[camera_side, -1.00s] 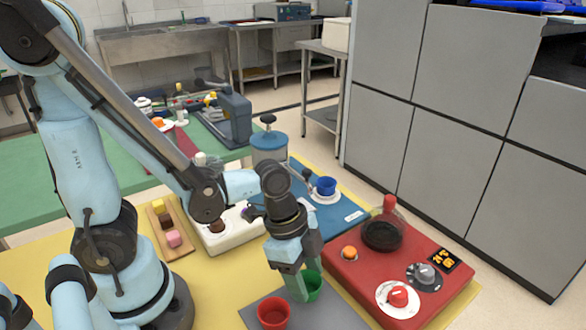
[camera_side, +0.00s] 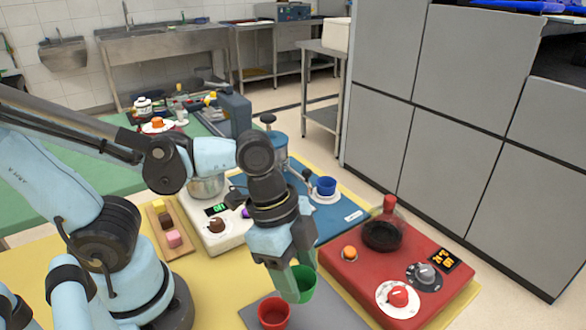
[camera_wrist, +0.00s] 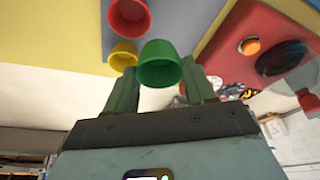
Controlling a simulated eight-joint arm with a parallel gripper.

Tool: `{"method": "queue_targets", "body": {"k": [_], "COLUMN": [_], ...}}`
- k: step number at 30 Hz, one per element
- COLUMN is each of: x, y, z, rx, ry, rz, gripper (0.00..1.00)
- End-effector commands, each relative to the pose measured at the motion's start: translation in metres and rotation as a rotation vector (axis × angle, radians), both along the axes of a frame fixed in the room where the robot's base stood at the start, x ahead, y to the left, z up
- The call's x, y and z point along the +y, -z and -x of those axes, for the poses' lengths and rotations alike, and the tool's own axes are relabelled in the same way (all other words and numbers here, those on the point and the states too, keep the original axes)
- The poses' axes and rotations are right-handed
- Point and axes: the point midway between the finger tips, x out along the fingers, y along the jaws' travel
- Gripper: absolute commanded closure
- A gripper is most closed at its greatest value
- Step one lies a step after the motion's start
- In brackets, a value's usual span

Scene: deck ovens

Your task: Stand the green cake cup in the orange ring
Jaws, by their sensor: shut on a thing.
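The green cake cup (camera_side: 306,284) is between the fingers of my gripper (camera_side: 297,288), which is shut on it. It also shows between the fingers in the wrist view (camera_wrist: 160,65). The cup is over or on the grey pad (camera_side: 337,317); I cannot tell whether its base touches. A red cup (camera_side: 273,312) stands just left of it, and a yellow cup (camera_wrist: 122,56) shows close by in the wrist view. I cannot make out an orange ring for sure; a small orange thing (camera_side: 157,122) sits on a white dish on the far green bench.
A red oven-like unit (camera_side: 440,262) with knobs and an orange button (camera_side: 349,252) stands right of the pad.

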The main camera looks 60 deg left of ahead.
Motion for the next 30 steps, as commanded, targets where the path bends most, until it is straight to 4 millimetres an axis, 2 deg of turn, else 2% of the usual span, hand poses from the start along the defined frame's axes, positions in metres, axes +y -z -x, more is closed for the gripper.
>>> {"method": "queue_targets", "body": {"k": [3, 9, 17, 20, 23, 30], "x": [-0.013, -0.03, -0.039, -0.037, -0.029, 0.013], "y": [-0.012, -0.029, -0.039, -0.041, -0.041, -0.04], "z": [0.017, 0.039, 0.05, 0.044, 0.029, -0.026], "rx": [0.0, -0.001, -0.001, -0.001, 0.0, 0.002], "ry": [0.009, 0.007, -0.003, -0.027, -0.08, -0.265], "rz": [-0.001, -0.001, -0.001, 0.0, -0.001, -0.003], "gripper": [0.74, 0.75, 0.75, 0.75, 0.75, 0.75]}}
